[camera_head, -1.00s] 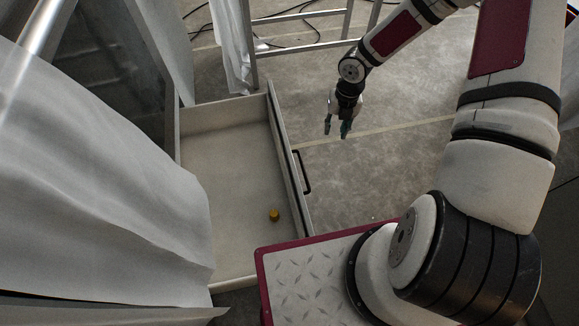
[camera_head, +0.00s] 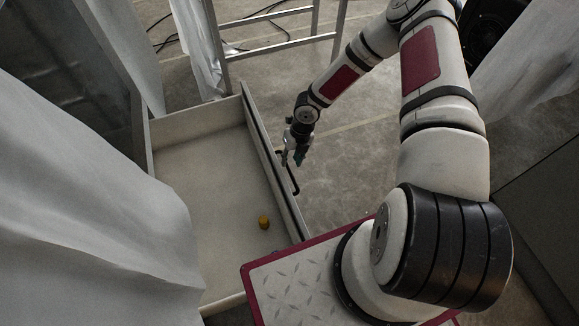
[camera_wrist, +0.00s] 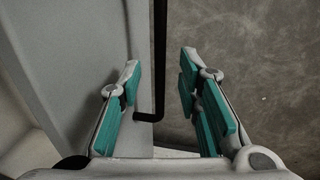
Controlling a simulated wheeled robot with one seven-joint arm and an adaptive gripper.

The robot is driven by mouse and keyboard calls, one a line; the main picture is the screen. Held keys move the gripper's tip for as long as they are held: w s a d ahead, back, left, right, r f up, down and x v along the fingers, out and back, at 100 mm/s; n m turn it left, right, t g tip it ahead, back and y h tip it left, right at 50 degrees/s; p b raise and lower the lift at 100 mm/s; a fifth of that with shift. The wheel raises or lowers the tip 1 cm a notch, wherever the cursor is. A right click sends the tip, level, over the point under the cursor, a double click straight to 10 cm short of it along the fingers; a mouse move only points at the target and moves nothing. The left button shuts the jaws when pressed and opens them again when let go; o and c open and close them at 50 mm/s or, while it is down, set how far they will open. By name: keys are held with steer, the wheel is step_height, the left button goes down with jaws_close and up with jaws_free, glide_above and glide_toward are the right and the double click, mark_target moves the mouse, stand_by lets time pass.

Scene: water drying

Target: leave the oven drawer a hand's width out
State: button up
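The oven drawer (camera_head: 212,178) stands far out, its pale interior open to view. A dark bar handle (camera_head: 293,181) is on its front panel. My gripper (camera_head: 293,160) is at the handle, on the outer side of the front panel. In the wrist view, the handle (camera_wrist: 159,50) passes between the two teal-padded fingers of my gripper (camera_wrist: 159,78). The fingers are open, with gaps on both sides of the bar. The drawer front (camera_wrist: 85,70) fills the left of that view.
A small yellow object (camera_head: 264,222) lies inside the drawer. A white sheet (camera_head: 100,210) hangs at the left, partly covering the drawer's near side. A metal frame (camera_head: 270,45) stands behind. Concrete floor (camera_head: 350,185) is clear right of the drawer.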

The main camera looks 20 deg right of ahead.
mark_target(289, 167)
steer(key=shift+a+f+b, duration=0.2)
steer(key=shift+f+b, duration=0.05)
steer(key=shift+f, duration=0.55)
steer(key=shift+a+f+b, duration=0.15)
steer(key=shift+f+b, duration=0.1)
steer(key=shift+f, duration=0.55)
jaws_close()
